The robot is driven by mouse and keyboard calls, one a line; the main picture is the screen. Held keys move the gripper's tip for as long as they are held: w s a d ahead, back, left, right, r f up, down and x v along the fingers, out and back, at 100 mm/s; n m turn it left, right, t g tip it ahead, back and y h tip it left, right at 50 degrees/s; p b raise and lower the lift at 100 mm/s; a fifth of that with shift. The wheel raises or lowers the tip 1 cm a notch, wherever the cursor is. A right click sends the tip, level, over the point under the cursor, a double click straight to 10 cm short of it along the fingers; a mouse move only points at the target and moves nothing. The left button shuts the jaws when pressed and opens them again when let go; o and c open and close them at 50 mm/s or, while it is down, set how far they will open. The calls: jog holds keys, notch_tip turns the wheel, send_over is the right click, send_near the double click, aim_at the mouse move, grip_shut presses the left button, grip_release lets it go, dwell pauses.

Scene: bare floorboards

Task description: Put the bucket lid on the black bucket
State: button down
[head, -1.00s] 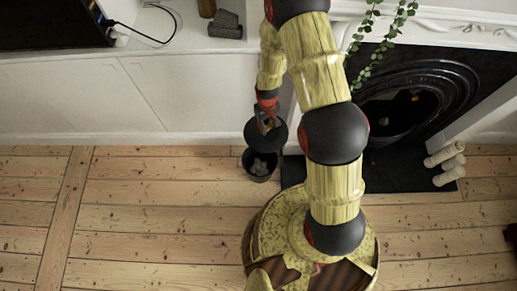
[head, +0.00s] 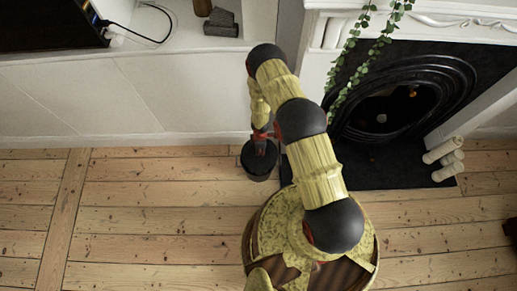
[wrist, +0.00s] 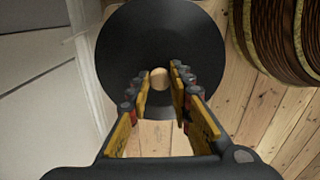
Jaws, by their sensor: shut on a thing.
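The black bucket (head: 259,177) stands on the floorboards near the white wall, left of my base. The round black bucket lid (head: 250,159) is over its mouth and hides the inside. I cannot tell if the lid touches the rim all around. My gripper (head: 262,140) is above the lid and points down. In the wrist view the lid (wrist: 128,45) fills the upper middle and hides the bucket. My gripper (wrist: 160,88) is shut on the lid's pale wooden knob (wrist: 159,77), between its yellow-and-black fingers.
A fireplace with a dark hearth (head: 400,168) is to the right of the bucket. Pale rolls (head: 446,158) lie on it. Green trailing leaves (head: 360,70) hang by the mantel. Open floorboards (head: 150,210) lie to the left.

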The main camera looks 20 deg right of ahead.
jog(key=shift+w+a+f+n, duration=0.1)
jog(key=shift+w+a+n, duration=0.2)
jog(key=shift+n, duration=0.1)
jog(key=shift+f+b, duration=2.35)
jog(key=shift+f, duration=0.6)
jog(key=shift+f+b, duration=0.85)
jog(key=shift+f, duration=0.1)
jog(key=c, duration=1.5)
grip_release()
jog(key=shift+d, duration=0.1)
jog(key=shift+c, duration=0.2)
jog(key=shift+r+p, duration=2.7)
jog(key=shift+r, duration=0.85)
